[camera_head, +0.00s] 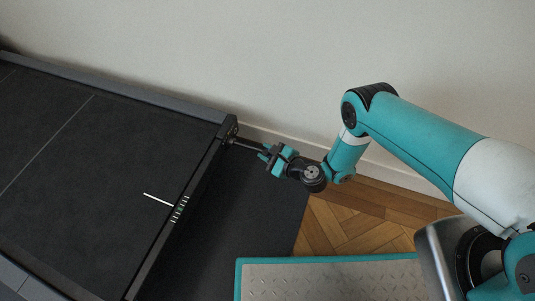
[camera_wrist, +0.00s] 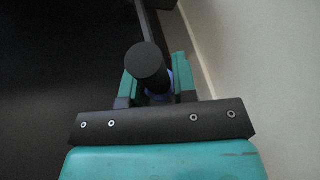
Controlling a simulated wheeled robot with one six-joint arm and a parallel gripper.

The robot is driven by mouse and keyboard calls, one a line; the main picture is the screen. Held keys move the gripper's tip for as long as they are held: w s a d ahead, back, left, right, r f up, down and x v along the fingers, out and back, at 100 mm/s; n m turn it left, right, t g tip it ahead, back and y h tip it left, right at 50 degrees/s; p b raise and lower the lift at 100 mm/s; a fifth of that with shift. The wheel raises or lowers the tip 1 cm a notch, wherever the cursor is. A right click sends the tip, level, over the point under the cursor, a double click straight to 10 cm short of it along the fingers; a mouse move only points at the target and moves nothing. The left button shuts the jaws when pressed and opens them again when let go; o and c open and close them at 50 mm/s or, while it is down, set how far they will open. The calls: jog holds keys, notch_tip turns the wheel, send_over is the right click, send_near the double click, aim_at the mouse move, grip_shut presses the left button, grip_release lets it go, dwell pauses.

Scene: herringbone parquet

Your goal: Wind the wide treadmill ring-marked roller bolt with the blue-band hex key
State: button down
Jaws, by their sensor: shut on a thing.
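The treadmill (camera_head: 90,160) fills the left of the head view, with a dark end cap (camera_head: 230,128) at its far right corner. My gripper (camera_head: 272,154) is shut on the blue-band hex key (camera_head: 247,146), whose thin grey shaft reaches left to the treadmill's corner. In the wrist view, my gripper (camera_wrist: 156,76) has its teal fingers on both sides of the key's round black end (camera_wrist: 148,66); the blue band shows just below it. The roller bolt and its ring mark are hidden or too small to make out, so I cannot tell whether the key's tip is seated.
A pale wall (camera_head: 250,50) with a baseboard runs close behind the treadmill and my gripper. A dark mat (camera_head: 255,205) lies beside the treadmill on the herringbone parquet (camera_head: 345,230). A white line (camera_head: 158,200) and scale ticks (camera_head: 180,209) mark the belt end.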

jog(key=s+d+p, duration=0.2)
jog(key=d+p, duration=0.1)
jog(key=d, duration=0.2)
jog(key=shift+s+d+p, duration=0.15)
jog(key=shift+d+p, duration=0.2)
jog(key=shift+p, duration=0.05)
dwell(0.4)
dwell(0.4)
